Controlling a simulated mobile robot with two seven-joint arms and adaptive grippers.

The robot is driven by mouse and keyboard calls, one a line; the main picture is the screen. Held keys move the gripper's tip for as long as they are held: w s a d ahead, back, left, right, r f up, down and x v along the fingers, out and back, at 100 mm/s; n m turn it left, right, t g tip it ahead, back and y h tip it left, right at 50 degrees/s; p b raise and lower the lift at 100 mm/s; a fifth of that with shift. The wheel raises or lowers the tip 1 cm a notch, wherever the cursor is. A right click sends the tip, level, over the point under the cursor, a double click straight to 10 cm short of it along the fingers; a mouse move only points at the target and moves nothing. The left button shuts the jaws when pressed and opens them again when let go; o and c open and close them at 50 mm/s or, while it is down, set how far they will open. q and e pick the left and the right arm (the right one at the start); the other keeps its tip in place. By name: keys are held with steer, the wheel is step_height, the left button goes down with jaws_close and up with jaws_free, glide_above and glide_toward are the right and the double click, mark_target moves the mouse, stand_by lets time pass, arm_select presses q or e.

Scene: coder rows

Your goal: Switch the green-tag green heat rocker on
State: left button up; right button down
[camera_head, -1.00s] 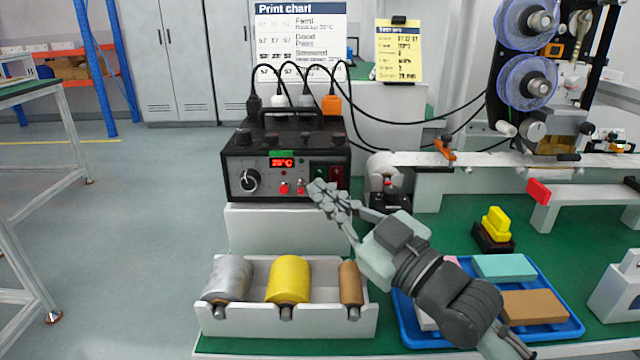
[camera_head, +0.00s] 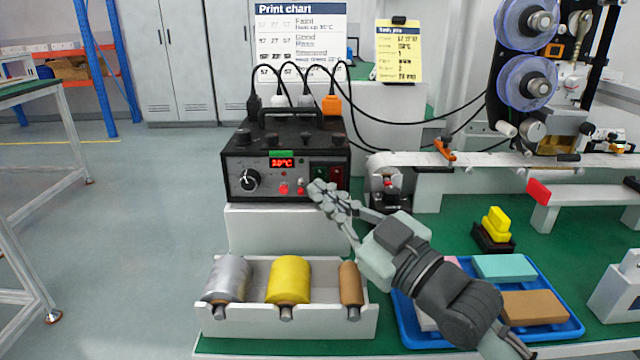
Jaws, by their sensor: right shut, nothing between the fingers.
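The black heat control box (camera_head: 240,165) stands on a light stand left of centre, with a green tag (camera_head: 281,154) above its red-lit display (camera_head: 282,163). A green rocker (camera_head: 320,171) and a red rocker (camera_head: 337,174) sit at the right of its front panel. My right gripper (camera_head: 315,187) is shut and empty. Its fingertips are at the panel's lower right, just below the green rocker and partly covering it. I cannot tell whether they touch the panel or which way the rocker is tipped. My left gripper is not in view.
A white bin with silver, yellow and brown rolls (camera_head: 289,279) stands in front of the box. A blue tray (camera_head: 564,330) with blocks lies under my right arm. A conveyor and reels (camera_head: 527,85) stand at right. Black cables arc behind the box.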

steer(key=shift+w, duration=0.1)
steer(key=shift+w, duration=0.3)
steer(key=shift+w+f, duration=0.1)
steer(key=shift+w, duration=0.25)
stand_by(0.6)
steer(key=shift+s+p, duration=0.55)
steer(key=shift+s, duration=0.25)
steer(key=shift+s+r+p, duration=0.25)
steer(key=shift+s+p, duration=0.1)
steer(key=shift+s, duration=0.9)
steer(key=shift+s+r+p, duration=0.25)
steer(key=shift+s+p, duration=0.1)
steer(key=shift+s, duration=0.85)
